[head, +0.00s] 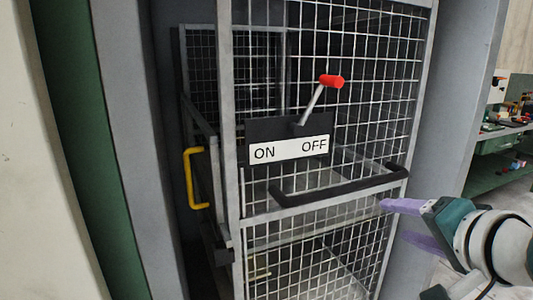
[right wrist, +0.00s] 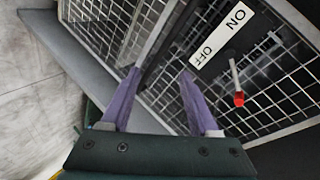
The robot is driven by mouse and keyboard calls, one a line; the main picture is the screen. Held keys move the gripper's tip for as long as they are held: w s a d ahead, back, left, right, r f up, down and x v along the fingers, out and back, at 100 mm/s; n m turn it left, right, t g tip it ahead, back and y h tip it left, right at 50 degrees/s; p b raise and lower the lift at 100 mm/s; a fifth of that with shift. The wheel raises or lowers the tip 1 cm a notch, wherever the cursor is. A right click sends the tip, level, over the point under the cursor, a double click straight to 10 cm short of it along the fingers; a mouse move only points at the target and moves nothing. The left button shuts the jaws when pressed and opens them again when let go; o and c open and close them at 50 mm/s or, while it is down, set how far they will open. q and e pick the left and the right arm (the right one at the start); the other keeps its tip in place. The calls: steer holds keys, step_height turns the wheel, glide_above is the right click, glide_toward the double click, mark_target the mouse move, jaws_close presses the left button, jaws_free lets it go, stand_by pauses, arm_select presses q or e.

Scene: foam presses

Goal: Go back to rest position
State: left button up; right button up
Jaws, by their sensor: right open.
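My right gripper (head: 400,222) is at the right of the head view, near the right end of the cage's black handle bar. Its two purple fingers are apart and nothing is between them; they also show open in the right wrist view (right wrist: 156,85). A lever (head: 312,100) with a red knob is mounted on a dark plate above an ON/OFF label (head: 289,150). The lever tilts up and right, its knob above the OFF side. The lever also shows in the right wrist view (right wrist: 236,83), right of the fingers and apart from them. My left gripper is out of view.
A wire mesh cage (head: 360,120) stands in a grey frame. A black handle bar (head: 340,188) crosses its front, and a yellow handle (head: 193,178) is at its left. A green workbench (head: 500,135) stands far right, with open floor before it.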

steer(key=s+a+r+n+g+h+p, duration=0.1)
steer(key=s+r+n+g+p, duration=0.8)
steer(key=s+r+p, duration=2.1)
step_height(320, 180, up, 2)
steer(key=a+n+p, duration=0.1)
steer(key=n+p, duration=0.2)
steer(key=p, duration=0.1)
steer(key=shift+r, duration=0.1)
